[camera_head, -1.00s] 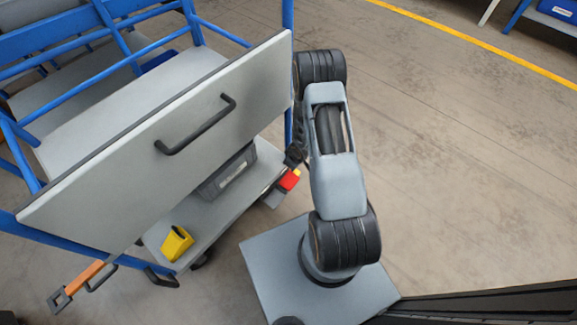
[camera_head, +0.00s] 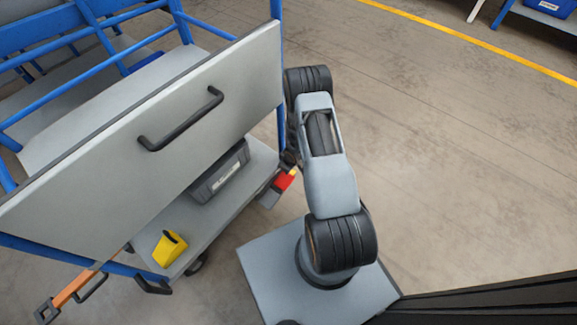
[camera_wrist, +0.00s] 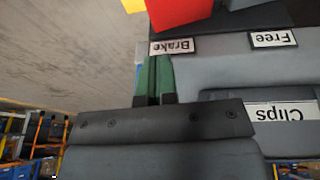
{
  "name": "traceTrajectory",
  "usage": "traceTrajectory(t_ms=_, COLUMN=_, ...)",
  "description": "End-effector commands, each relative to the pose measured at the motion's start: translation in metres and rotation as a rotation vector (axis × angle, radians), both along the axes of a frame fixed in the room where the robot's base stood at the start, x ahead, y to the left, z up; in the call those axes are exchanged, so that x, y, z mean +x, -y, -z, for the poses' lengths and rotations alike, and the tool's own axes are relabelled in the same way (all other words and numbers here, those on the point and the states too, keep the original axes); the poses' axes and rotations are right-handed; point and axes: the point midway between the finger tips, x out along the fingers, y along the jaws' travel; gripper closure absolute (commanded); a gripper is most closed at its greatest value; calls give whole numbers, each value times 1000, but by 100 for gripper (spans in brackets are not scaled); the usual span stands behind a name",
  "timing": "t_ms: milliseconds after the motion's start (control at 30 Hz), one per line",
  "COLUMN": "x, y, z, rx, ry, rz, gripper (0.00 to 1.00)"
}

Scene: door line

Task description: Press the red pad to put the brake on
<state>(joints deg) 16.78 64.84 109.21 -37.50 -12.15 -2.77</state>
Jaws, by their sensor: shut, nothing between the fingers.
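The red pad (camera_head: 286,179) is at the cart's lower right corner, beside a small grey pedal-like part (camera_head: 270,198). In the wrist view the red pad (camera_wrist: 180,8) is at the top edge, partly cut off, just above an upside-down "Brake" label (camera_wrist: 172,47). My gripper (camera_head: 290,160) is dark, partly hidden by my arm, and close to the red pad. In the wrist view its green-faced fingers (camera_wrist: 153,70) are shut and empty, with their ends by the Brake label. I cannot tell whether they touch anything.
A blue-framed cart with a grey panel (camera_head: 110,165) and black handle (camera_head: 180,120) stands left of my arm. A yellow holder (camera_head: 170,247) and a grey box (camera_head: 220,175) sit on its lower shelf. A "Free" label (camera_wrist: 272,38) is beside Brake.

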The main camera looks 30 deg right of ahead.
Motion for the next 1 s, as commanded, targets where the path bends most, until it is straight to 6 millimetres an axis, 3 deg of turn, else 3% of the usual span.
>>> traceTrajectory(t_ms=100, x=6, y=-1, z=25, rx=0, ry=-1, rz=-1, gripper=100)
traceTrajectory(t_ms=400, x=9, y=5, z=55, rx=0, ry=-1, rz=1, gripper=100)
traceTrajectory(t_ms=1000, x=10, y=5, z=60, rx=0, ry=0, rz=2, gripper=100)
